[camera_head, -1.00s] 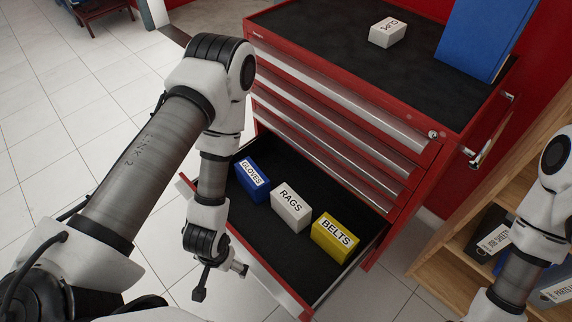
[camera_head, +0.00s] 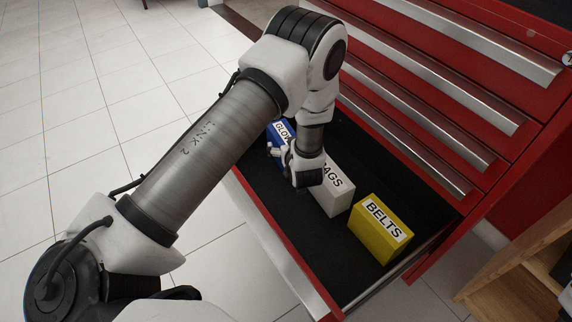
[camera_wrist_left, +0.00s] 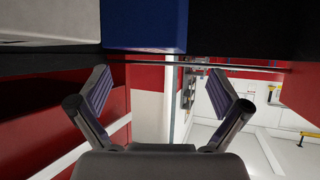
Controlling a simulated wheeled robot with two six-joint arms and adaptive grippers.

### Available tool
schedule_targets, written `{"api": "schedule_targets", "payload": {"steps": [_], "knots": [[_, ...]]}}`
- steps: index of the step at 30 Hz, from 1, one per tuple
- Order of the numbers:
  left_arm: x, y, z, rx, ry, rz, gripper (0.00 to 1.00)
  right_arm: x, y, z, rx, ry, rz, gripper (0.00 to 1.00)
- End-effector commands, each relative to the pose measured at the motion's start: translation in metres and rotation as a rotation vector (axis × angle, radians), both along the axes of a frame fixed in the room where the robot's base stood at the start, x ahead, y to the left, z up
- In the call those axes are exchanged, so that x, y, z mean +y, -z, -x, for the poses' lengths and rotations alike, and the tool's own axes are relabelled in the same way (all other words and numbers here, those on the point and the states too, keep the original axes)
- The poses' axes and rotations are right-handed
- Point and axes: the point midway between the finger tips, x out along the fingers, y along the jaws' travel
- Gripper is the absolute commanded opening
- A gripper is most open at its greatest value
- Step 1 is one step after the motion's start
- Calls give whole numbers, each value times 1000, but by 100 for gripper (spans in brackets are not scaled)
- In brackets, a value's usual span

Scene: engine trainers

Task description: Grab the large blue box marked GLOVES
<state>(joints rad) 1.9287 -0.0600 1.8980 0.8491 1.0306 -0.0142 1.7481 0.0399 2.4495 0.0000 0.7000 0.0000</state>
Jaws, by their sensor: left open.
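The blue box marked GLOVES (camera_head: 283,128) stands in the open drawer, at its far left end in the head view. My left forearm and wrist hide part of it and its label. My left gripper (camera_head: 274,151) is at the box, mostly hidden behind my wrist. In the left wrist view the blue box (camera_wrist_left: 145,25) fills the top middle. My left gripper (camera_wrist_left: 160,88) shows two spread, open fingers with nothing between them. Whether a finger touches the box cannot be told. My right gripper is out of view.
The white RAGS box (camera_head: 340,196) stands close beside the blue box, and shows in the left wrist view (camera_wrist_left: 45,20). The yellow BELTS box (camera_head: 378,235) is farther right. The red drawer rim (camera_head: 270,235) runs along the near side; closed drawers (camera_head: 440,80) rise behind.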

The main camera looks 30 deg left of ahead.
Motion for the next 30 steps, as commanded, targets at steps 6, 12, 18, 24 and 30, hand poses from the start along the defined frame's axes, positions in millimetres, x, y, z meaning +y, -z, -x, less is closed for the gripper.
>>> {"api": "schedule_targets", "payload": {"steps": [6,12,18,24,30], "knots": [[14,12,-16,-10,-5,0,100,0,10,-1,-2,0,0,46],[35,29,-36,-10,-5,0,100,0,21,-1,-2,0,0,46],[48,38,-50,-7,0,-2,100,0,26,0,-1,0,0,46],[48,37,-50,-6,0,-1,89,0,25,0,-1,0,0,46],[48,37,-50,-5,0,0,19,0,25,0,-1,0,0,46]]}}
